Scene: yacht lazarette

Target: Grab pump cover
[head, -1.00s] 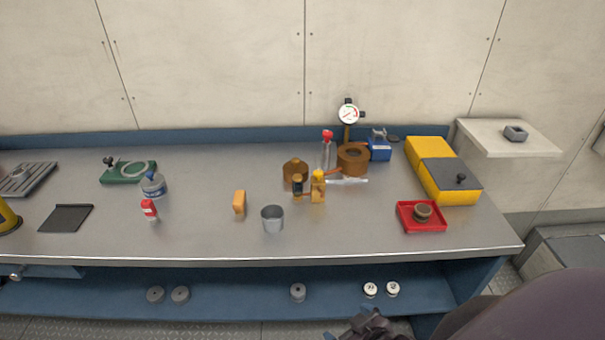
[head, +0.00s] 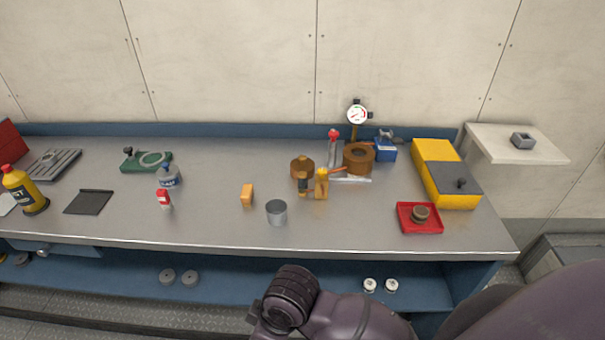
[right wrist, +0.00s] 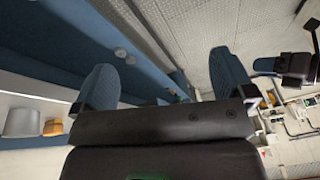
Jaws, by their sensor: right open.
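No part is clearly marked as the pump cover. A bronze pump body (head: 358,157) with a round opening stands at the back of the bench, right of middle, below a gauge. A bronze faceted piece (head: 302,166) sits left of it, and a brown round part (head: 420,214) lies in a red tray (head: 405,228); I cannot tell which is the cover. My right arm is low in front of the bench, its fingers not clear in the head view. In the right wrist view my right gripper (right wrist: 163,80) is open and empty. My left gripper is not seen.
A metal cup (head: 277,213), an orange block (head: 247,196) and a brass valve (head: 321,185) stand near the middle. A yellow case (head: 436,150) is at the right. Bottles stand at the left. The bench front edge and lower shelf (head: 230,275) lie near my right arm.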

